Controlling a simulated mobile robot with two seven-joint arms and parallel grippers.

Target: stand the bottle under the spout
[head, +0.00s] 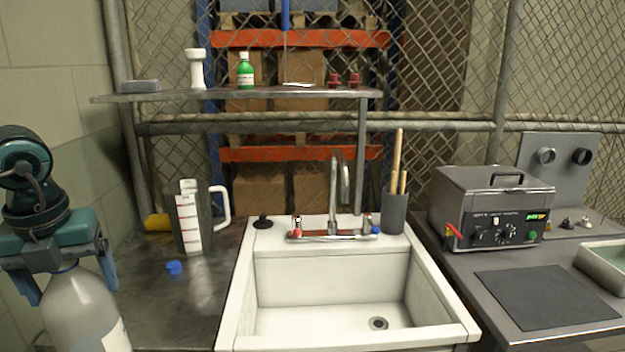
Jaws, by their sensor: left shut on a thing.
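My left gripper (68,279) is at the lower left, shut on a grey bottle (82,308) by its upper part. The bottle hangs upright, with a pale label low on its right side; its bottom is cut off by the frame. The spout (345,184) is the curved metal tap at the back of the white sink (243,300), well to the right of the bottle. The basin below the spout is empty, with a drain (378,323). My right gripper is not in view.
A measuring jug (190,222) and a blue cap (174,267) are on the dark counter left of the sink. A grey holder (394,213) with wooden handles stands behind right. A heated bath (490,208) and dark mat (545,296) lie right. A shelf (300,94) hangs above.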

